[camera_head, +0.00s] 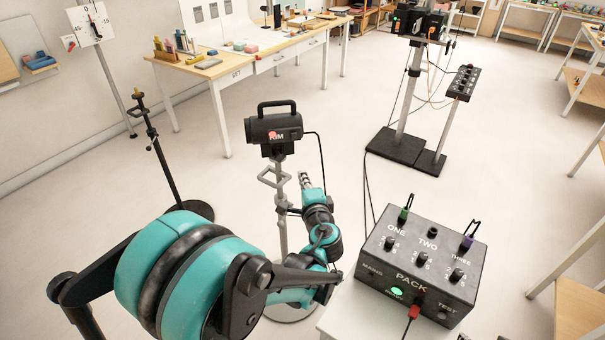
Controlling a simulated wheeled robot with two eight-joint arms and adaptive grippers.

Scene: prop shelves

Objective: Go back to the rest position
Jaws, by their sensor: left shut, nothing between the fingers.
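My left arm comes in from the lower left in teal and black and bends back toward the middle of the view. My left gripper (305,180) is at its end, small and silvery. Its fingers are together and hold nothing. It points up and away, just right of the stand under a black lamp-like device (274,130) with a top handle. I cannot tell whether it touches the stand. My right gripper is not in view.
A black PACK box (423,262) with knobs, plugs and a lit green button sits on a white stand (350,312) at the lower right. A workbench (230,65) lines the back.

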